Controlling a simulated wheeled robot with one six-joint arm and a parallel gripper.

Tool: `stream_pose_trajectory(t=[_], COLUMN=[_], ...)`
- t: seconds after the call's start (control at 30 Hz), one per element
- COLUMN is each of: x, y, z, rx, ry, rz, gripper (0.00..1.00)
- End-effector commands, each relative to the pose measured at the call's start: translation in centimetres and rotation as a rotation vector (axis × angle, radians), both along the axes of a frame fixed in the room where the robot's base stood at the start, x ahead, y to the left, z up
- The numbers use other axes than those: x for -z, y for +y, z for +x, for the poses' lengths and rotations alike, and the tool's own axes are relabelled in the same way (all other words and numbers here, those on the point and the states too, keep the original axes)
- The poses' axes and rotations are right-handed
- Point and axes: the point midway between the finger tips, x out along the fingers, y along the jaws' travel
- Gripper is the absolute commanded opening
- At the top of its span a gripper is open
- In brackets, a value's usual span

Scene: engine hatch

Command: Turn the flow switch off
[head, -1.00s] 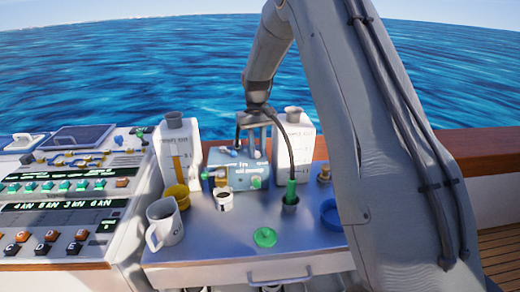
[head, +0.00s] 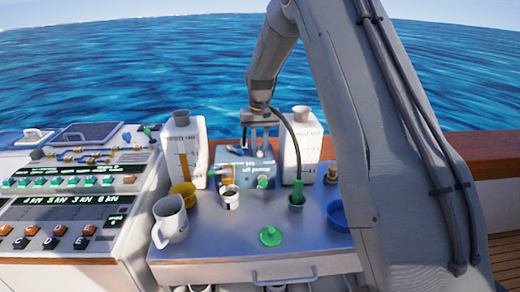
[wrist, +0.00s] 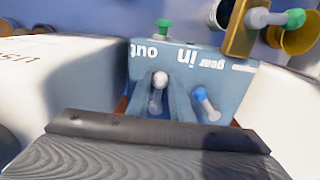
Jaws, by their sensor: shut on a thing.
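A blue box (head: 243,174) stands at the back of the metal counter, between two white containers. In the wrist view the box (wrist: 215,75) shows upside-down labels reading "in", "out" and "gear". My gripper (head: 259,147) reaches down to the back of the box. In the wrist view my gripper (wrist: 158,98) has its fingers closed around a lever with a whitish knob (wrist: 158,79). A blue-tipped lever (wrist: 200,94) stands just right of the fingers, apart from them. A green-tipped part (wrist: 163,28) sticks out beyond the box's edge. No label reading "flow" is legible.
White containers (head: 185,143) and (head: 301,145) flank the box closely. A white mug (head: 170,220), a yellow cup (head: 184,193), a small cup (head: 230,198) and a green lid (head: 270,237) stand in front. A control console (head: 65,205) is at the left.

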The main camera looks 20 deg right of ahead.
Motion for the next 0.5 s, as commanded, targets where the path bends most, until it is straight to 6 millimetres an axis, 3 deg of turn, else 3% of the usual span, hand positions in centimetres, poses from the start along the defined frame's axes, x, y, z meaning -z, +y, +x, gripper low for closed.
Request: stream_pose_trajectory(t=[0.03,0.13,0.5], x=[-0.19,-0.15,-0.56], y=[0.04,0.02,0.01], z=[0.17,0.14,0.12], rx=[-0.001,-0.001,-0.001], ry=[-0.005,-0.004,-0.003], rz=[0.0,0.0,0.0], gripper=[0.23,0.39,0.39])
